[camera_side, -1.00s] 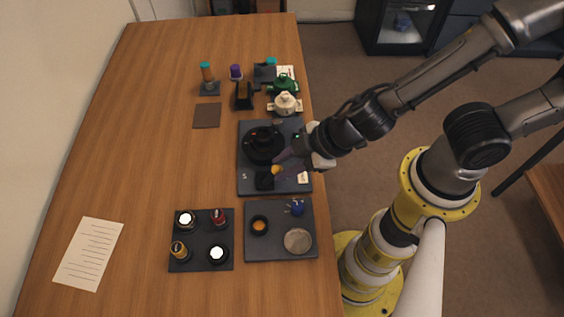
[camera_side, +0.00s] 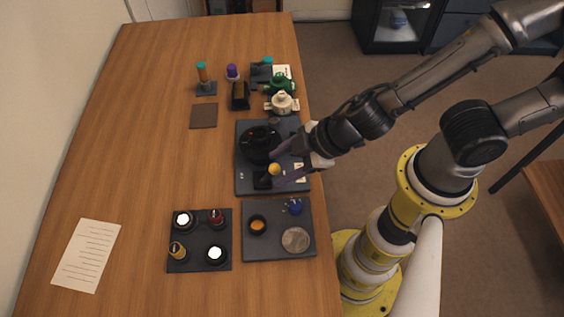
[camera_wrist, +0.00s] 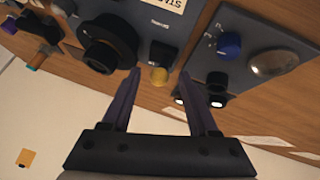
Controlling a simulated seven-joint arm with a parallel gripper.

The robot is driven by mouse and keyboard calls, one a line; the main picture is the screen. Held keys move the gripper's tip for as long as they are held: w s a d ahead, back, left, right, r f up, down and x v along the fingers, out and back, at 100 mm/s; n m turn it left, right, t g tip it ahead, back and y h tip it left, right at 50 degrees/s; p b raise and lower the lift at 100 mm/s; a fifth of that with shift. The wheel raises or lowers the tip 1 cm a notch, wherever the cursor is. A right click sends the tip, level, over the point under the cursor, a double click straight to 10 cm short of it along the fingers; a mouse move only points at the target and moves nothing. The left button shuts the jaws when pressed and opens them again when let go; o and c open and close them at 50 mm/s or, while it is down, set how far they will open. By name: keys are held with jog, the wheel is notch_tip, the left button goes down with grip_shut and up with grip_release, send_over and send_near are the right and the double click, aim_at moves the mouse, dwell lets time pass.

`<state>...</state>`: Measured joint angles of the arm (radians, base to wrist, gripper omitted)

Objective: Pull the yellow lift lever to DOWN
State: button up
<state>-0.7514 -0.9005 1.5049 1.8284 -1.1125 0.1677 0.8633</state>
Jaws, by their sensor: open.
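The yellow lift lever shows as a round yellow knob (camera_side: 275,169) on a black block at the near end of the dark station plate (camera_side: 245,186). In the wrist view the yellow knob (camera_wrist: 159,76) lies between my fingertips, in line with the gap. My gripper (camera_side: 279,165) is open, its two purple fingers spread to either side of the knob. I see no clear contact, and the exact depth of the fingertips against the knob is hard to tell. Whether the lever stands up or down cannot be read; the small labels are illegible.
A round black housing (camera_side: 258,145) stands close behind the lever on the same plate. A nearer plate holds a blue knob (camera_side: 295,206), an orange-centred cup (camera_side: 258,226) and a silver disc (camera_side: 296,240). A tray (camera_side: 200,236) holds several small parts. The table's left side is mostly clear.

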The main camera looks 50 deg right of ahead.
jog(key=v, duration=1.3)
jog(key=shift+s+r, duration=0.25)
jog(key=shift+r, duration=0.05)
jog(key=shift+d, duration=0.1)
jog(key=w+d+r+m+t+h, duration=0.1)
jog(key=w+d+r+m+h, duration=0.1)
jog(key=d+r+m, duration=0.3)
jog(key=w+d+r+m+t+h, duration=0.1)
jog(key=w+d+m, duration=0.15)
jog(key=d, duration=0.35)
jog(key=s+d+r+m+g, duration=0.2)
jog(key=s+d+r+m, duration=0.1)
jog(key=s, duration=0.3)
jog(key=shift+s+d+g+h, duration=0.3)
jog(key=shift+s+d+g, duration=0.1)
jog(key=shift+d, duration=0.45)
